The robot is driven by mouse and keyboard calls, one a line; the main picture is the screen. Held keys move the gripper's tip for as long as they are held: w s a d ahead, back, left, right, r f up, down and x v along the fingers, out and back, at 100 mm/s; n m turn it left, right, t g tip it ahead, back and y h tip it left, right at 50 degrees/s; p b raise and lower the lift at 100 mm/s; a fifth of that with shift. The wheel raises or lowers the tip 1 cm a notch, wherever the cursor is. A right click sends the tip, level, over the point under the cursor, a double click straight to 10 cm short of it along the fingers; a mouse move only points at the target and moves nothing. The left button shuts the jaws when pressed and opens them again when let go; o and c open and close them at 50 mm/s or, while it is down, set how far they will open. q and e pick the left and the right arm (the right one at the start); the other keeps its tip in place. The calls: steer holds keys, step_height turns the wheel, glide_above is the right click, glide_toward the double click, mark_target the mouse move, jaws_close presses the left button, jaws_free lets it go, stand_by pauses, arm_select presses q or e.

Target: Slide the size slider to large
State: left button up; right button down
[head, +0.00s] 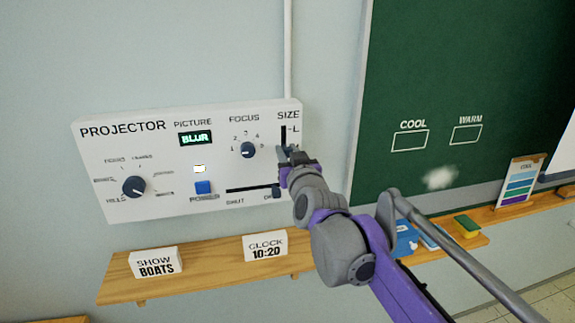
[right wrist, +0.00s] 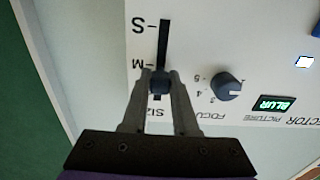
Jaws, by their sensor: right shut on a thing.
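The size slider's dark round knob (right wrist: 160,82) shows in the right wrist view, where the panel appears upside down. It looks to be near the M mark, slightly toward the L end, though perspective makes the exact place uncertain. My right gripper (right wrist: 162,84) is shut on the knob, a finger on each side. In the head view my right gripper (head: 287,153) covers the knob. My left gripper is out of view.
The white projector panel (head: 100,160) also carries the focus knob (head: 248,150), a left dial (head: 134,187), a blue button (head: 203,187) and a lower horizontal slider (head: 250,189). A wooden shelf (head: 210,263) lies below. The green chalkboard (head: 450,75) is right of the panel.

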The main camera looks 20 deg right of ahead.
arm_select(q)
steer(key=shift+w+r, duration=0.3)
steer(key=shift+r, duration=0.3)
arm_select(e)
step_height(320, 180, up, 5)
steer(key=shift+d, duration=0.1)
steer(key=c, duration=0.7)
jaws_free()
steer(key=shift+f, duration=0.1)
steer(key=shift+s, duration=0.45)
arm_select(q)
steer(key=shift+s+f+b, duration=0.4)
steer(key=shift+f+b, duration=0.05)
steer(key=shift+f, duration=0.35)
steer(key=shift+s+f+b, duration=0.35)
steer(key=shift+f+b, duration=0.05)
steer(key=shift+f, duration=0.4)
arm_select(e)
glide_toward(284, 127)
steer(key=shift+s+a, duration=0.2)
steer(key=shift+s, duration=2.1)
